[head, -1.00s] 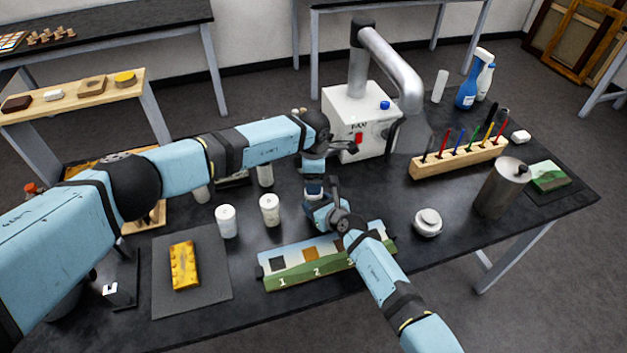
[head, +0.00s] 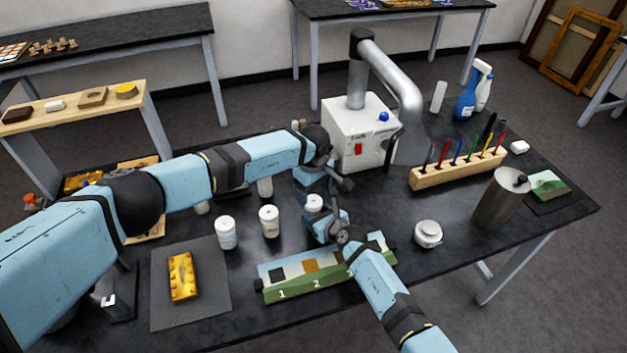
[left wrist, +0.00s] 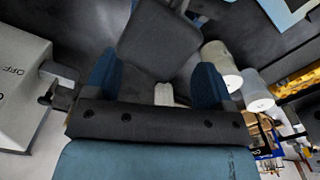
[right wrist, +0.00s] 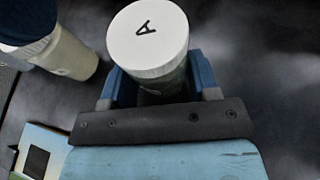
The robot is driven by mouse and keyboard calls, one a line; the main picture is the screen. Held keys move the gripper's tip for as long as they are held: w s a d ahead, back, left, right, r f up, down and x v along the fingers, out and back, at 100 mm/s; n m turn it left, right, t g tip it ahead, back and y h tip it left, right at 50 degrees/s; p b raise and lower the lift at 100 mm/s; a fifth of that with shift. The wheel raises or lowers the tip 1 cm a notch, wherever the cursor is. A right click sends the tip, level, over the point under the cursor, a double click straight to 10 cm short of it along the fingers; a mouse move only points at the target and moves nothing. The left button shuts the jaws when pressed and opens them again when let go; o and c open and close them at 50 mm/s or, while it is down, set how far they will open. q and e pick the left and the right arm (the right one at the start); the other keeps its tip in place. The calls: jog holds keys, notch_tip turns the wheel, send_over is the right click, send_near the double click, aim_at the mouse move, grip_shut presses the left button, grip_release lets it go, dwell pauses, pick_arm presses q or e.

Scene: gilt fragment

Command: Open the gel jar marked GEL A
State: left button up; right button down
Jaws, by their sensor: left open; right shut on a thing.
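The jar marked A (head: 314,203) stands near the middle of the table, its white lid on. The black A on the lid (right wrist: 148,40) shows in the right wrist view. My right gripper (right wrist: 162,85) is shut on this jar's body; in the head view it comes in from the front (head: 322,222). My left gripper (head: 338,183) is open just behind and right of the jar, apart from its lid as far as I can see. Its open fingers also show in the left wrist view (left wrist: 157,85), with a small pale thing between them that I cannot identify.
Two white jars (head: 227,232) (head: 269,221) stand to the left. A numbered green tray (head: 310,275) lies in front. A white box with a metal duct (head: 357,130) stands behind. A round white container (head: 428,234) and a metal cylinder (head: 498,200) are to the right.

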aim_at(313, 201)
pick_arm(q)
jog(key=shift+f, duration=1.95)
jog(key=c, duration=1)
jog(key=shift+o, duration=0.2)
jog(key=n, duration=0.5)
jog(key=shift+n, duration=0.3)
jog(key=n, duration=0.4)
jog(key=shift+n, duration=0.3)
